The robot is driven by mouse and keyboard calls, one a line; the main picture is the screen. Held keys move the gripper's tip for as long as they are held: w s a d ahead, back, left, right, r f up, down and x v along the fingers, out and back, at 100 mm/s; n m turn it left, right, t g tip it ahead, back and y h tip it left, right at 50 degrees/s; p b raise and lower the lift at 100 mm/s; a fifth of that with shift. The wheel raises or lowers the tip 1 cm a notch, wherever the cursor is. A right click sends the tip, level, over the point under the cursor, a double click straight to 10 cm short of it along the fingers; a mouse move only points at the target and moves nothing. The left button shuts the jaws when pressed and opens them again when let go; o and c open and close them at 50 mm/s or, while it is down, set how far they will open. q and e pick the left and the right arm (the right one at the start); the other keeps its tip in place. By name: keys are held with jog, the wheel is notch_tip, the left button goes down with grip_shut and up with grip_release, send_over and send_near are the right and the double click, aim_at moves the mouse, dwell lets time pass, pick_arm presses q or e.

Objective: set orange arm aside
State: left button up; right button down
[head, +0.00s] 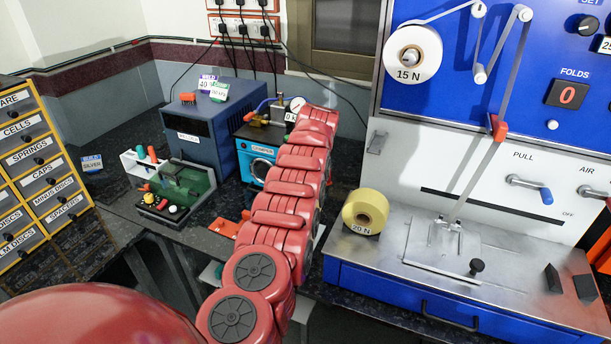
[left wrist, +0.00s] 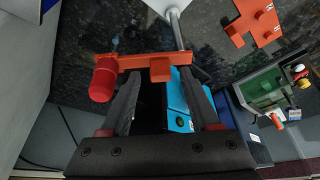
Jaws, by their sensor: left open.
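The orange arm (left wrist: 135,62) shows in the left wrist view as a flat bar with a red cylindrical knob (left wrist: 103,80) at its left end and a small orange block near its right end. A grey metal rod runs up from behind its right end. My left gripper (left wrist: 159,76) is open, with its fingertips at the bar and the block between them; I cannot tell whether they touch it. In the head view my own red left arm covers this spot, and the gripper and orange arm are hidden. My right gripper is not in view.
A blue crimper (head: 262,167) stands behind my left arm and shows below the bar in the wrist view. A green-trayed station (head: 185,185) stands to its left. An orange plate (left wrist: 255,20) lies on the dark counter. The large blue peel machine (head: 470,285) fills the right.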

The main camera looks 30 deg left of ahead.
pick_arm(q)
jog(key=shift+r, duration=0.1)
jog(key=shift+d+r+b, duration=0.15)
jog(key=shift+r+b, duration=0.15)
jog(key=b+v, duration=0.3)
jog(key=v, duration=1.3)
jog(key=shift+s+r, duration=0.25)
